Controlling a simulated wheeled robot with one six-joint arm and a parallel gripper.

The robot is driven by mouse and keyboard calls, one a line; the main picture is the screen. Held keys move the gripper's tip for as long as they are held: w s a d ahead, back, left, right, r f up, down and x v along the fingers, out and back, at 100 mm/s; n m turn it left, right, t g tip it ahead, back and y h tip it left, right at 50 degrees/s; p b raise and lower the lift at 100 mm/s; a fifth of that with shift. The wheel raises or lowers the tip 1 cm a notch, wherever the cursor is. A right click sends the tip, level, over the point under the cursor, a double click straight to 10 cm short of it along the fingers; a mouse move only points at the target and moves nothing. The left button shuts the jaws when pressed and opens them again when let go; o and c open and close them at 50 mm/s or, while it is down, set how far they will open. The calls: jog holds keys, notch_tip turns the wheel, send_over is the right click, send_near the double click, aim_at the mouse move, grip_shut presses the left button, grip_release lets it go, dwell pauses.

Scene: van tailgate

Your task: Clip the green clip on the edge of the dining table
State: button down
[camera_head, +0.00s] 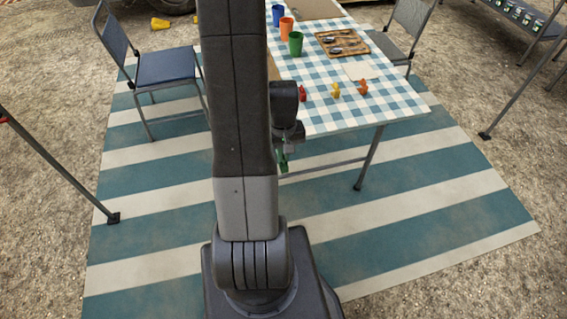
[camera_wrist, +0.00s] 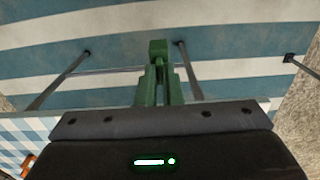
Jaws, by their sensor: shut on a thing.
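The dining table has a blue-and-white checked cloth (camera_head: 400,110); its near edge is in the head view, and part of it shows at the lower left of the wrist view (camera_wrist: 20,130). My gripper (camera_head: 285,150) is at the near left corner of the table, partly hidden behind my arm. It is shut on the green clip (camera_wrist: 158,62), which also shows just below the gripper in the head view (camera_head: 283,163). In the wrist view the clip points away from my gripper, with the striped mat behind it. I cannot tell whether the clip touches the table edge.
Red (camera_head: 302,93), yellow (camera_head: 336,90) and orange (camera_head: 363,87) clips stand on the table near its front edge. Behind them are cups (camera_head: 295,44) and a wooden tray (camera_head: 325,49). A blue chair (camera_head: 167,68) stands left. The striped mat (camera_head: 420,190) before the table is clear.

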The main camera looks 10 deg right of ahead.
jog(key=shift+s+d+f, duration=0.1)
jog(key=shift+s+f, duration=0.05)
jog(key=shift+s, duration=0.1)
jog(key=w+f, duration=0.2)
jog(key=w, duration=0.6)
jog(key=shift+f, duration=0.3)
jog(key=shift+w+b, duration=0.35)
dwell(1.0)
jog(key=shift+w+a, duration=0.2)
jog(key=shift+w, duration=0.4)
jog(key=shift+w, duration=0.25)
jog(key=shift+w, duration=0.45)
jog(key=shift+w, duration=0.2)
jog(key=shift+w, duration=0.45)
